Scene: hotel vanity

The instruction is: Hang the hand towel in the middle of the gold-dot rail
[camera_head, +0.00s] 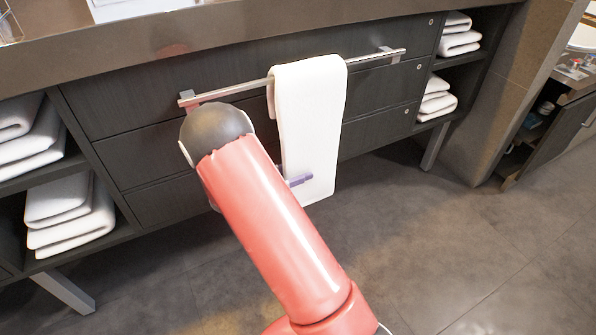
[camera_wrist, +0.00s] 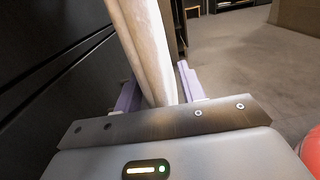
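The white hand towel (camera_head: 312,105) hangs folded over the metal rail (camera_head: 235,88) on the dark drawer front, near the rail's middle and slightly toward its right end. Its front part hangs well below the rail. No gold dot can be made out on the rail. My gripper (camera_head: 290,176) is low at the towel, with one purple finger across its front face. In the wrist view the towel (camera_wrist: 150,50) runs edge-on between the two spread fingers of my gripper (camera_wrist: 158,90), with a small gap on the right side. My arm hides the rail's lower left surroundings.
Folded white towels fill the open shelves at left (camera_head: 68,205) and right (camera_head: 437,100). The countertop (camera_head: 230,28) overhangs above the rail. A cabinet with an open door (camera_head: 560,125) stands at far right. The grey floor (camera_head: 440,235) in front is clear.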

